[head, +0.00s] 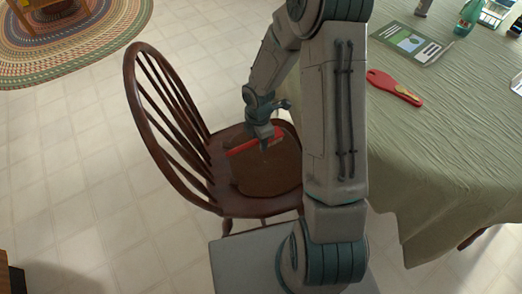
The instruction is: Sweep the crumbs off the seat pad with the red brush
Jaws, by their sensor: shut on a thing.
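A dark wooden spindle-back chair (131,88) stands left of the table. Its brown seat pad (262,178) lies on the seat, partly hidden behind my arm on the right. The red brush (242,147) lies across the pad's far part, low at or just above the surface; I cannot tell if it touches. My gripper (266,142) is over the pad and shut on the brush. Crumbs are too small to make out on the pad.
A table with a green cloth (420,150) fills the right side, close to the chair. On it are a red spoon-shaped thing (394,87), a booklet (410,43) and a green bottle (468,17). A braided rug (75,50) lies at the far left. Tiled floor is clear left of the chair.

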